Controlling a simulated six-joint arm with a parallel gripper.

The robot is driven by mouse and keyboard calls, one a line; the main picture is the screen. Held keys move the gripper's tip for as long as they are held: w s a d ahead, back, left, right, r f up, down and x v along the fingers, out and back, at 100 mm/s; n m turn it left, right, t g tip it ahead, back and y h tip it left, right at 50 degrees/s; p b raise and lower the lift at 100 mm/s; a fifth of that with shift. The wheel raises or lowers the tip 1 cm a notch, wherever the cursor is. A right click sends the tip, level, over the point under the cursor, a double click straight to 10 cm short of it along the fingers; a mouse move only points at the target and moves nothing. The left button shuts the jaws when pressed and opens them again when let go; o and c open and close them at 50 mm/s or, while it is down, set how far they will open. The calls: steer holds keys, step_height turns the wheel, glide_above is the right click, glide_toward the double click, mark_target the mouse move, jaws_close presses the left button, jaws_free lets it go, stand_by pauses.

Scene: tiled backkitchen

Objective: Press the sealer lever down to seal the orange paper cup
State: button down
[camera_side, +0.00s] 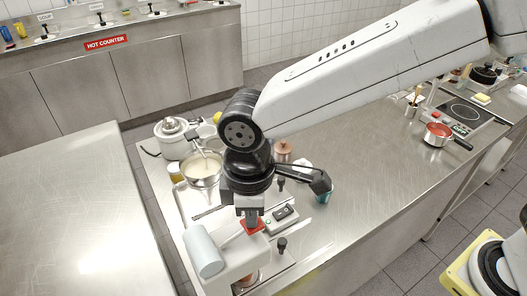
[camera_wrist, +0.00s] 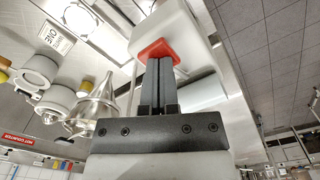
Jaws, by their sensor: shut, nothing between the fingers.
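The sealer (camera_side: 222,262) is a white machine at the near end of the steel counter, with a pale grey cylinder (camera_side: 203,250) on its left. A red square pad (camera_side: 258,228), which looks like the lever's end, sits on top; it also shows in the wrist view (camera_wrist: 152,47). My gripper (camera_side: 251,219) points down at this pad with its fingers together and empty. In the wrist view the fingertips (camera_wrist: 160,62) meet the pad's edge; I cannot tell whether they press it. An orange-brown cup (camera_side: 246,281) shows partly under the sealer head, mostly hidden.
The counter beyond, toward the red saucepan (camera_side: 437,134), is largely clear.

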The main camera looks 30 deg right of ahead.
steer(key=shift+r, duration=2.15)
steer(key=d+f+m+t, duration=0.1)
steer(key=d+f+m, duration=0.2)
steer(key=d, duration=0.7)
steer(key=s+d+f+m, duration=0.1)
steer(key=d+f+m, duration=0.3)
steer(key=d, duration=0.7)
steer(key=s+d+f+m+t, duration=0.1)
steer(key=d+f+m, duration=0.2)
steer(key=d, duration=0.7)
steer(key=shift+s+d+f+m+t, duration=0.25)
steer(key=shift+d+m+t, duration=0.1)
steer(key=shift+m, duration=0.65)
